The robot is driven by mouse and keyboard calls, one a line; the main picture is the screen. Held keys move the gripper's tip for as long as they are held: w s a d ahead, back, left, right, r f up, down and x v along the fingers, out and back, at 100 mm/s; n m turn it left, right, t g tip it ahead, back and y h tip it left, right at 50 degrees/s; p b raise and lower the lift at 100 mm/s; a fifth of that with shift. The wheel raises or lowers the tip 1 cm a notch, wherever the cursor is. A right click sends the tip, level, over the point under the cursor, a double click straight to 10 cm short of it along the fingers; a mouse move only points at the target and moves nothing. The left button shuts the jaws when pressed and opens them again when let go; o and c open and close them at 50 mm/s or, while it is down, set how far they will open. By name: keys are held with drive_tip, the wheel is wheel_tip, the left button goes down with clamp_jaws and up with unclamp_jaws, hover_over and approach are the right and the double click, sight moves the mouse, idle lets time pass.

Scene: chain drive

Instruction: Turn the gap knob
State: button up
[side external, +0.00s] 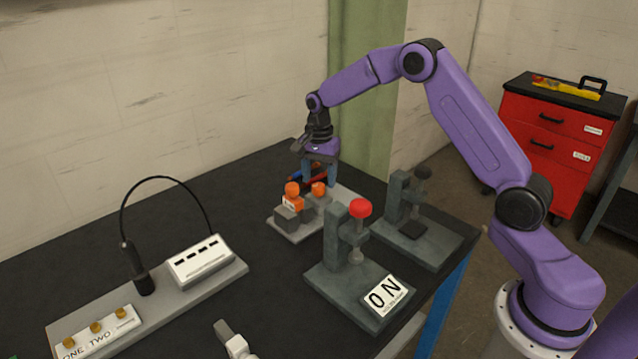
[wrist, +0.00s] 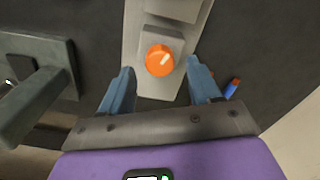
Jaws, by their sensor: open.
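In the wrist view, an orange knob (wrist: 159,60) with a pale pointer mark sits on a grey block on a light grey plate (wrist: 160,88). The mark points to the right and slightly up. My gripper (wrist: 160,68) is open, with one blue finger on each side of the knob in the picture and visible space between. In the side view, two orange knobs, a nearer one (side external: 292,189) and a farther one (side external: 318,188), stand on grey blocks. My gripper (side external: 319,183) points down at the farther one. I cannot tell whether its fingertips reach knob height. Any knob label is hidden or unreadable.
A grey press with a red knob (side external: 360,208) and an ON sign (side external: 386,296) stands in front. Another grey press (side external: 422,229) stands to the right. A white socket block (side external: 201,260) and a black cable are at left. A blue-orange item (wrist: 232,88) lies beside the plate.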

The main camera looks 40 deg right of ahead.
drive_tip(key=shift+f, duration=1.3)
drive_tip(key=shift+c, duration=0.4)
drive_tip(key=c, duration=1)
